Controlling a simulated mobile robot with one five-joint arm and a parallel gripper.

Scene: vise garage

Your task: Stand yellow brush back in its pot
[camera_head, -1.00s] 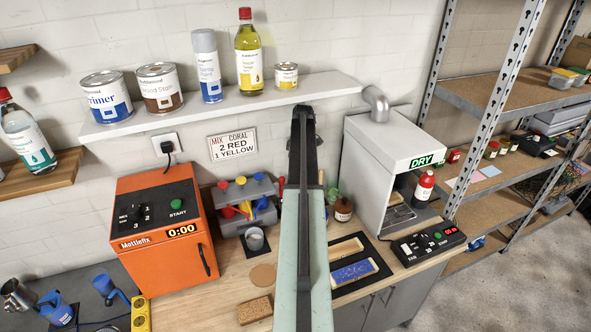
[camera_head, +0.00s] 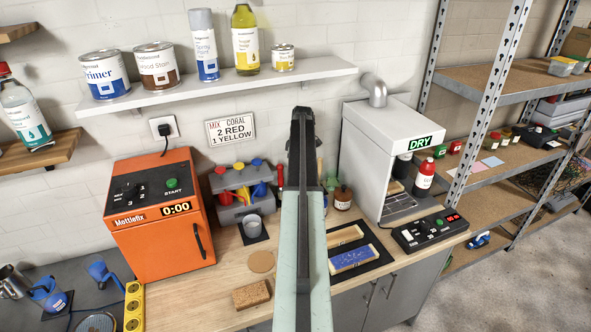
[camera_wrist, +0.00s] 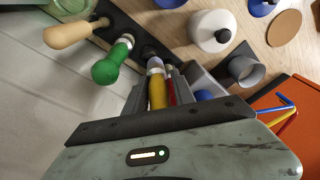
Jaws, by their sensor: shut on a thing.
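The yellow brush (camera_wrist: 157,92) shows in the wrist view, its yellow handle between the fingers of my gripper (camera_wrist: 156,80), which is shut on it. A pale metal-like band shows at its far end. That end lies over or beside a dark strip (camera_wrist: 125,27); I cannot tell whether it touches or is inside a pot. A green-handled brush (camera_wrist: 109,66) and a wooden-handled one (camera_wrist: 72,34) stand along the strip to the left. A red piece shows just right of the yellow handle. In the head view my arm hides the brush and gripper jaws.
In the wrist view a white round container (camera_wrist: 212,32) and a grey cup (camera_wrist: 243,70) are close by. In the head view the orange mixer (camera_head: 160,225) stands left, the dryer (camera_head: 380,150) right, the wall shelf (camera_head: 220,88) behind. A brown jar (camera_head: 343,199) is beside my arm.

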